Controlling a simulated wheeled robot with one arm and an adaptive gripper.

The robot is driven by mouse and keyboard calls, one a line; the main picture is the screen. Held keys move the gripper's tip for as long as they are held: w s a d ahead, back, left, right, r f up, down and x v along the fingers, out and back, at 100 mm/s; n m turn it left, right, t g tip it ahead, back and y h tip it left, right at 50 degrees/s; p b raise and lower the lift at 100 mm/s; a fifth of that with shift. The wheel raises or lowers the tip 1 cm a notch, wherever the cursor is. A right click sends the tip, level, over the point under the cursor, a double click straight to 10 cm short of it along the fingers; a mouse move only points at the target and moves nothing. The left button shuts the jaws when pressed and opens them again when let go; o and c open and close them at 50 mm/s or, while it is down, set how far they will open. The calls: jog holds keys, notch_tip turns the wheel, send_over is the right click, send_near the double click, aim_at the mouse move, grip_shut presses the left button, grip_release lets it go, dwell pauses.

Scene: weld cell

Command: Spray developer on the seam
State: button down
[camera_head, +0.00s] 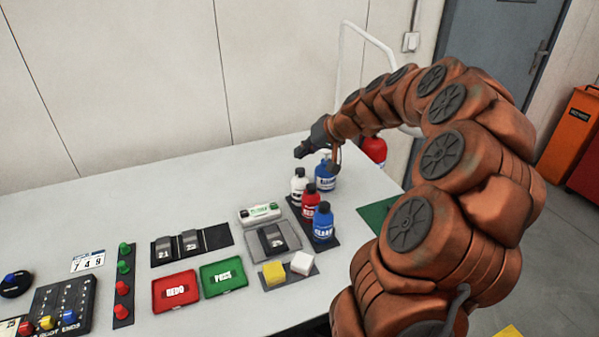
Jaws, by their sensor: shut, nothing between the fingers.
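My gripper (302,152) is shut and empty, above the table near the back bottles. Below it stands a white bottle (299,187) with a black cap; its label is too small to read. A red bottle (310,206) and a blue bottle (323,226), which seems to read CLEAN, stand in front of it on the same dark strip. Another blue container (325,180) stands behind, partly hidden by the gripper. Dark numbered pieces lie on a black mat (217,236), and another sits in a grey tray (258,250). I cannot make out a seam on them.
A red REDO tray (160,301) and a green PASS tray (207,290) lie in front. Yellow (274,273) and white (302,263) blocks sit nearby. A strip of knobs (123,312) and a control box (64,307) are left. The table's back left is clear.

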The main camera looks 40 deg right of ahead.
aim_at(302, 170)
jog(key=shift+f+b, duration=0.5)
jog(key=shift+f, duration=0.6)
jog(key=shift+f+b, duration=0.9)
jog(key=shift+b, duration=0.2)
dwell(1.3)
jog(key=shift+r, duration=0.95)
jog(key=shift+r, duration=0.1)
jog(key=shift+r+p, duration=0.75)
jog(key=shift+r, duration=1.65)
dwell(0.3)
